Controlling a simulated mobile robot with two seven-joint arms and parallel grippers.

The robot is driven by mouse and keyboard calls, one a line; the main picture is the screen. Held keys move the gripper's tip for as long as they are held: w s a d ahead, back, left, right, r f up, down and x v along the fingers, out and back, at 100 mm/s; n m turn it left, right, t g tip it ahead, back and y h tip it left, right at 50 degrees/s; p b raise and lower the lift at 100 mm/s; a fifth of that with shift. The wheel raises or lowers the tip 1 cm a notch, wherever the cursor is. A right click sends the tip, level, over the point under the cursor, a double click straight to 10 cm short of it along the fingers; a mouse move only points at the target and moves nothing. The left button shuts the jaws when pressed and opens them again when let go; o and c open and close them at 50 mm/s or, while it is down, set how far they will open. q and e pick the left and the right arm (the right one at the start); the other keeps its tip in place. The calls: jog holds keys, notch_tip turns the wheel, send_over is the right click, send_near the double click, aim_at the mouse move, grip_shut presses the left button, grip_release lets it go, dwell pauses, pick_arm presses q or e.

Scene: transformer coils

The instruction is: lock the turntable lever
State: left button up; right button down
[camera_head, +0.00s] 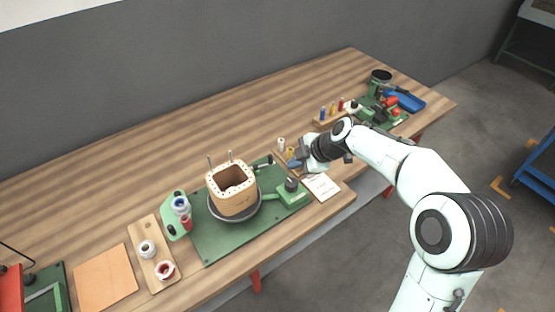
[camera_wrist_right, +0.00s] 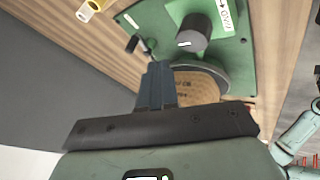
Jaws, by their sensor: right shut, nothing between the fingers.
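The turntable (camera_head: 214,213) is a dark round plate on a green base board (camera_head: 205,248), with a wooden coil former (camera_head: 232,190) upright on it. A small black lever (camera_head: 263,163) stands at the board's back edge; it also shows in the wrist view (camera_wrist_right: 137,44). A dark round knob (camera_head: 291,185) sits on a green block at the board's right; it shows large in the wrist view (camera_wrist_right: 194,33). My right gripper (camera_head: 296,162) is shut and empty above the board's back right, its fingers (camera_wrist_right: 160,80) apart from lever and knob. Whether the lever is locked cannot be told.
A white card (camera_head: 321,187) lies right of the board. A wooden tray (camera_head: 141,232) with spools and an orange mat (camera_head: 104,277) lie left. A green board with tools (camera_head: 385,110) is far right. The table's back middle is clear.

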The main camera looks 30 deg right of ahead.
jog(key=p+x, duration=0.1)
jog(key=x, duration=0.6)
jog(key=shift+w+a, duration=0.1)
jog(key=shift+w, duration=0.1)
jog(key=shift+w+d+r+p, duration=0.15)
jog(key=shift+w+p, duration=0.15)
jog(key=shift+w, duration=0.3)
jog(key=shift+w+d+p, duration=0.15)
jog(key=shift+w+p, duration=0.1)
jog(key=shift+w, duration=0.35)
jog(key=shift+w+d, duration=0.1)
jog(key=shift+w, duration=0.5)
pick_arm(q)
jog(key=r, duration=0.1)
jog(key=w+r, duration=0.1)
jog(key=shift+w+r, duration=0.1)
jog(key=shift+r, duration=0.3)
jog(key=shift+f, duration=0.1)
